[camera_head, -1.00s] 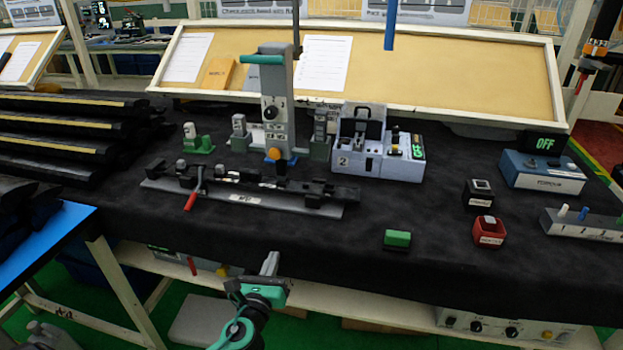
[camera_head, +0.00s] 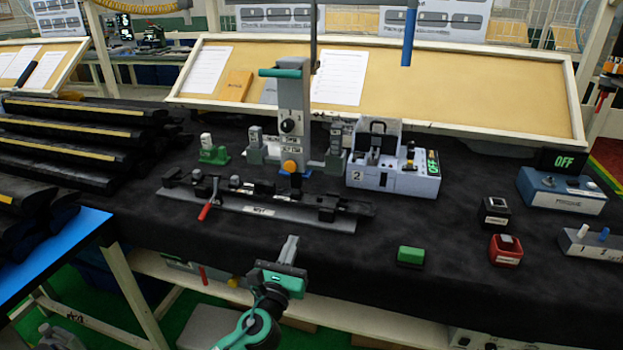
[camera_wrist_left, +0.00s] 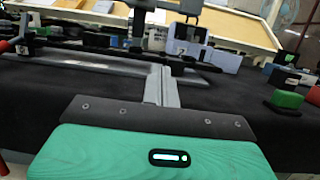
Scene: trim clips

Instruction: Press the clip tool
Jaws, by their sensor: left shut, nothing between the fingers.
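The clip tool, a grey press column (camera_head: 292,118) with a teal-ended handle (camera_head: 281,73) at its top, stands at the back of the black table. Its orange knob (camera_head: 290,166) sits low on the front. A dark rail fixture (camera_head: 262,205) with a red lever (camera_head: 206,212) lies in front of it. My left gripper (camera_head: 290,243) is shut and empty, at the table's front edge, nearer than the fixture and apart from it. In the left wrist view its closed grey fingers (camera_wrist_left: 161,85) point toward the fixture. My right gripper is not in view.
A white-blue unit marked 2 (camera_head: 393,170) stands right of the press. A green block (camera_head: 411,256), a red box (camera_head: 505,249), a black box (camera_head: 494,212) and a blue OFF box (camera_head: 560,190) sit to the right. Black trim parts (camera_head: 75,140) are stacked left. The table's front middle is clear.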

